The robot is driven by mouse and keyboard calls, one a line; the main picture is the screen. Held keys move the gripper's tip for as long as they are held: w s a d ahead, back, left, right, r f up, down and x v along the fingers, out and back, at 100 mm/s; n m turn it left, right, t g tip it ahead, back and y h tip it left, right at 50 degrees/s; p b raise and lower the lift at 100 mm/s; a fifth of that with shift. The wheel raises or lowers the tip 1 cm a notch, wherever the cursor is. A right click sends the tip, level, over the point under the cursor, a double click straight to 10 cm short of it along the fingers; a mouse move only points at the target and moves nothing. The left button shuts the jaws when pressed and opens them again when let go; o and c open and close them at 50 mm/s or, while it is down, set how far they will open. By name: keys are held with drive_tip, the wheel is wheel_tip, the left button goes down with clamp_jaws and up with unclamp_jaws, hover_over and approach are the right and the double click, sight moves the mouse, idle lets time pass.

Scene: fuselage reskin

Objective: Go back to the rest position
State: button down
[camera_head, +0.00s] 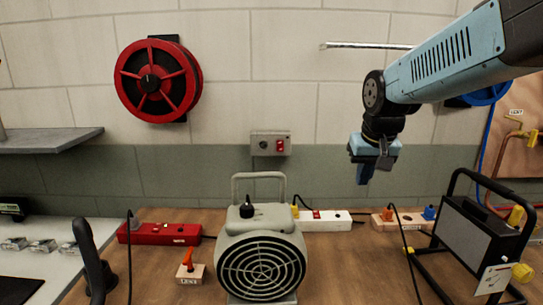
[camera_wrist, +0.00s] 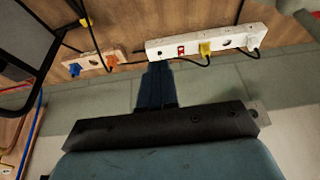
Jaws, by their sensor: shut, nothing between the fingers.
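My gripper (camera_head: 368,172) hangs from my blue arm at the right of the head view, in the air above the back of the wooden bench. It points down and is shut with nothing in it. In the wrist view its fingers (camera_wrist: 156,85) show as one dark blue block, close together, below the white power strip in the picture. It appears apart from everything on the bench.
A grey fan heater (camera_head: 262,262) stands mid-bench. A black-framed work lamp (camera_head: 478,232) is at right. A red power strip (camera_head: 160,234), a white power strip (camera_head: 325,221) and a wooden socket block (camera_head: 400,220) line the back. A red reel (camera_head: 157,80) hangs on the wall.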

drive_tip(key=s+d+t, duration=0.1)
drive_tip(key=s+d, duration=0.1)
drive_tip(key=s, duration=1.3)
drive_tip(key=shift+d, duration=0.15)
drive_tip(key=shift+r, duration=0.1)
